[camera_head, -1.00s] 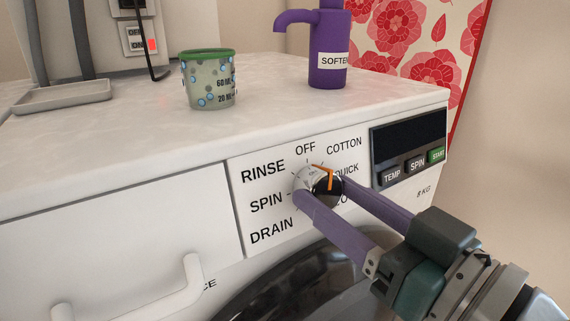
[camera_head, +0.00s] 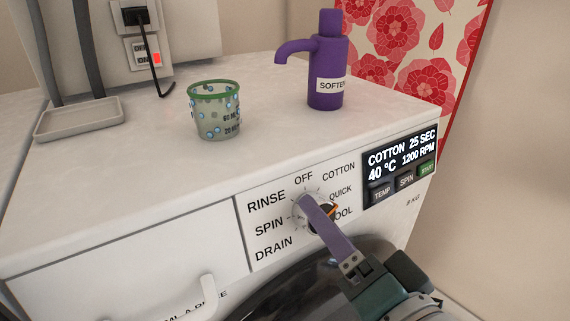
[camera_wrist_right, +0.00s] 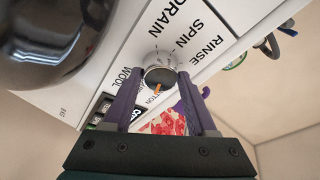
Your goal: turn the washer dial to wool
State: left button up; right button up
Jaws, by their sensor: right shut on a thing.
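The washer dial (camera_head: 323,216) is a round silver and dark knob with an orange pointer on the white front panel. Labels OFF, COTTON, QUICK, WOOL, DRAIN, SPIN and RINSE ring it. The wrist view shows the dial (camera_wrist_right: 160,76) between both fingers of my right gripper (camera_wrist_right: 161,73). The WOOL label (camera_head: 344,213) is partly covered. My left gripper is out of view.
The lit display (camera_head: 400,158) reads COTTON, 25 SEC, 40 °C, 1200 RPM. A green-rimmed cup (camera_head: 214,120), a purple softener bottle (camera_head: 327,75) and a grey tray (camera_head: 80,118) stand on the washer top. A drawer handle (camera_head: 208,298) protrudes lower left; the dark round door lies below the dial.

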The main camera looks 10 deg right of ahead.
jog(key=m+p, duration=0.1)
jog(key=m, duration=0.1)
jog(key=m+p, duration=0.1)
jog(key=m, duration=0.1)
jog(key=shift+a+r+g+h, duration=0.1)
jog(key=shift+r+g+h, duration=0.1)
jog(key=shift+g+h, duration=0.15)
jog(key=m+p, duration=0.2)
jog(key=m, duration=0.1)
jog(key=shift+r+m+g+h, duration=0.1)
jog(key=shift+m+g+h, duration=0.15)
jog(key=shift+m+g, duration=0.15)
jog(key=m+g+p, duration=0.1)
jog(key=m+p, duration=0.1)
jog(key=m, duration=0.1)
jog(key=shift+m, duration=0.4)
jog(key=shift+m+p, duration=0.6)
jog(key=shift+m, duration=0.2)
jog(key=shift+g, duration=0.25)
jog(key=o, duration=1.4)
jog(key=shift+c, duration=0.2)
